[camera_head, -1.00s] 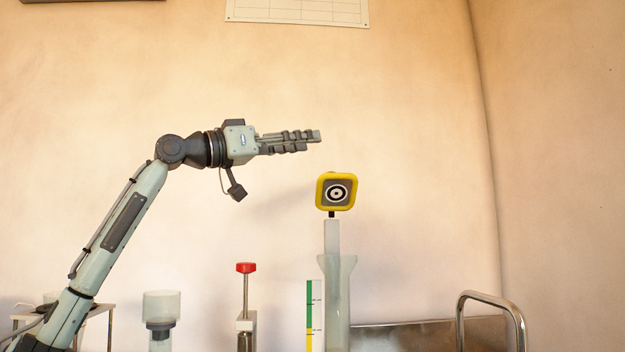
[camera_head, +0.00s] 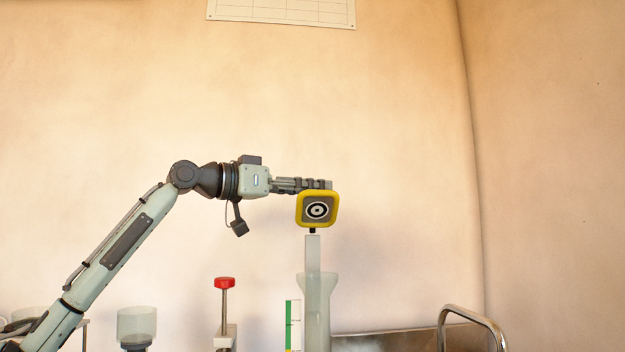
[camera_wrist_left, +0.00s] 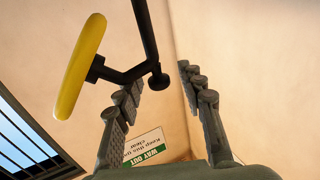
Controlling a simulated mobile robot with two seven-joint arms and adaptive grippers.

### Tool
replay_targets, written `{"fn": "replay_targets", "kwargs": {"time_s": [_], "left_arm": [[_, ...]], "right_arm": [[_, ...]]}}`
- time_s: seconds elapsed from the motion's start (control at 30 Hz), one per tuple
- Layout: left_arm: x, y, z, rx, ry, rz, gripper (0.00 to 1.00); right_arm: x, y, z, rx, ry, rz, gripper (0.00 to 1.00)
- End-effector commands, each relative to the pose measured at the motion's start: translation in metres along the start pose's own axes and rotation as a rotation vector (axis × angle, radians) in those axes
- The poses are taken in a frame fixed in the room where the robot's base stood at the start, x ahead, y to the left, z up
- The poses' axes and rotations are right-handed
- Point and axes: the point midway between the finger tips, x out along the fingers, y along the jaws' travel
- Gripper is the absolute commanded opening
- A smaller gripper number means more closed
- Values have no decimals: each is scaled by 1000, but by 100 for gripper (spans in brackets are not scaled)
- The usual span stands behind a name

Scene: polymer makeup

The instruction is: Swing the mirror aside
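The mirror has a square yellow frame (camera_head: 317,209) with a black and white ring target on a dark face. It stands on top of a pale post (camera_head: 313,255). My left gripper (camera_head: 328,184) reaches in from the left at the mirror's top edge, its lower part overlapped by the frame. In the left wrist view the yellow frame (camera_wrist_left: 80,66) is seen edge-on at the left. A black bracket with a rounded knob (camera_wrist_left: 158,81) extends from it. The left gripper's fingers (camera_wrist_left: 165,88) are apart, with the knob appearing between them; contact cannot be told. My right gripper is not in view.
A red-topped plunger (camera_head: 224,283) and a clear cup (camera_head: 136,324) stand left of the post. A green and white scale (camera_head: 292,325) is beside it. A metal rail (camera_head: 472,314) stands at the right.

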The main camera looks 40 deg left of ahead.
Motion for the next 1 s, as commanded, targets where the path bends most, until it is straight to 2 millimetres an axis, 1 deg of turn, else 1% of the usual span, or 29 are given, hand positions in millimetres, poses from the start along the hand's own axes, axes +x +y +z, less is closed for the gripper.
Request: {"fn": "replay_targets", "kwargs": {"time_s": [0.13, 0.37, 0.67, 0.7, 1.0], "left_arm": [[4, 0, 0, 0, 0, 0, 39], [4, 0, 0, 0, 0, 0, 39], [4, 0, 0, 0, 1, 0, 2], [4, 0, 0, 0, 1, 0, 0], [4, 0, 0, 0, 1, 0, 0]], "right_arm": [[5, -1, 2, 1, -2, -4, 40], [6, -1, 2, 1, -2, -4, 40], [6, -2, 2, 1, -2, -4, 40], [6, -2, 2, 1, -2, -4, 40], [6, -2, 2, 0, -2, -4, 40]]}}
